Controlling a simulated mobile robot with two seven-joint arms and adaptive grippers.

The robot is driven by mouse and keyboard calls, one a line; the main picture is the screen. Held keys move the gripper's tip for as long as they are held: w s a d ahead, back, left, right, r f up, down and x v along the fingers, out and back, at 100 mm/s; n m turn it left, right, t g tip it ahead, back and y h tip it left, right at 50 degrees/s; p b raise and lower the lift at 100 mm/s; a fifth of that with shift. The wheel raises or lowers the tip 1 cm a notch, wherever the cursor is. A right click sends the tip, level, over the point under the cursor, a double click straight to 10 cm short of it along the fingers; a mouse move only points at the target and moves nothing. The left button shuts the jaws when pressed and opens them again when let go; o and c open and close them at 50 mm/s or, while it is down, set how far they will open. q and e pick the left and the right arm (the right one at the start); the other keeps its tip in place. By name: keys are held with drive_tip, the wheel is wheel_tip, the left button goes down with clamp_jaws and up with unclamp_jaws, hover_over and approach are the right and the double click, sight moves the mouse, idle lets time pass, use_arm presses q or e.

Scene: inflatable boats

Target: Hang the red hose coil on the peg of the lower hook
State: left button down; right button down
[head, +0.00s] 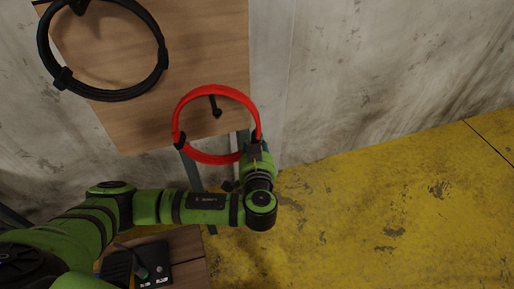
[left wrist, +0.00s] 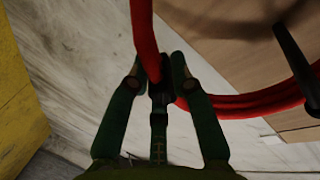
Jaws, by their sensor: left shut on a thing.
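The red hose coil (head: 212,88) is a ring with dark bands, held up in front of the wooden board in the head view. My left gripper (head: 255,150) is shut on its lower right side. In the left wrist view the fingers (left wrist: 162,88) close on the red hose (left wrist: 146,40). The dark peg of the lower hook (head: 214,105) shows inside the ring's outline, near its upper part. I cannot tell whether the ring is around the peg in depth. My right gripper is out of view.
A black hose coil (head: 42,52) hangs higher on the wooden board (head: 205,35), to the left. A dark device (head: 152,262) lies on a wooden surface at the bottom. The yellow floor (head: 380,215) on the right is clear.

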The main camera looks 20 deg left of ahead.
use_arm(q)
drive_tip(key=f+b, duration=0.2)
drive_tip(key=w+f+b, duration=0.1)
drive_tip(key=shift+w+a+f, duration=0.1)
drive_tip(key=shift+a+f, duration=0.05)
drive_tip(key=shift+a, duration=0.2)
drive_tip(key=shift+f, duration=0.15)
idle(0.5)
